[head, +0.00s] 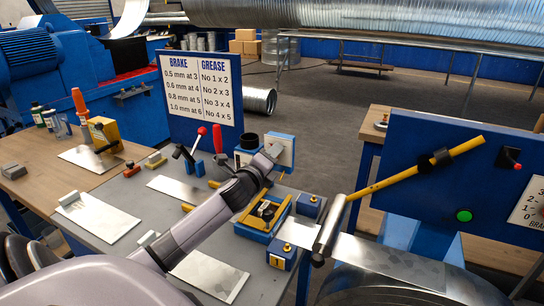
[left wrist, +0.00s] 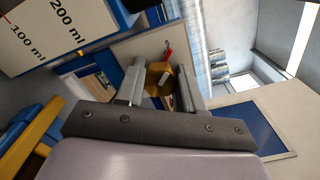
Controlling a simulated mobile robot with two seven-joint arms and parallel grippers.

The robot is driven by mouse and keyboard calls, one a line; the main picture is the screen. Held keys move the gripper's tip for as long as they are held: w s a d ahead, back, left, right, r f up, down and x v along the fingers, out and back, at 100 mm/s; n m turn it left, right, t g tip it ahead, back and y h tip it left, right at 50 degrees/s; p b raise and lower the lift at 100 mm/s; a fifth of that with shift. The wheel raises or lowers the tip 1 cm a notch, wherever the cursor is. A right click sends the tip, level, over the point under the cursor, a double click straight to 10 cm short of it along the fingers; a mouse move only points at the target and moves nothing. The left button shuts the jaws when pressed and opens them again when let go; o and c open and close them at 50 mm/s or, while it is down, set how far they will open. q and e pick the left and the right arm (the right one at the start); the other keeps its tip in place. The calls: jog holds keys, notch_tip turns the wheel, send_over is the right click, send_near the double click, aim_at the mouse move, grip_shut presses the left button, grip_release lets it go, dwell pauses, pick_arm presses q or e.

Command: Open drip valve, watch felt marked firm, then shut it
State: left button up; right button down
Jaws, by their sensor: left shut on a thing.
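My left gripper (head: 275,155) reaches over the grey bench to a small pale panel with blue edges (head: 281,150). In the left wrist view its two fingers (left wrist: 161,82) are shut on a brass-coloured piece, which I take to be the drip valve (left wrist: 158,76). A thin red lever (left wrist: 167,50) and a small white part show by it. In the head view the gripper hides the valve. I cannot tell whether the valve is open. No felt marked firm can be read; two blue blocks (head: 281,255) flank the metal strip. My right gripper is not in view.
A yellow-framed blue fixture (head: 262,216) stands just below my left gripper. A red-handled tool (head: 218,139) and a red-knobbed lever (head: 190,150) stand to its left. A brake and grease chart (head: 201,87) rises behind. A panel marked in ml (left wrist: 55,30) is close in the wrist view.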

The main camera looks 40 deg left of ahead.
pick_arm(q)
jog(key=o, duration=1)
jog(key=shift+o, duration=0.2)
jog(key=v, duration=0.7)
jog(key=shift+b, duration=0.35)
jog(key=shift+s, duration=0.1)
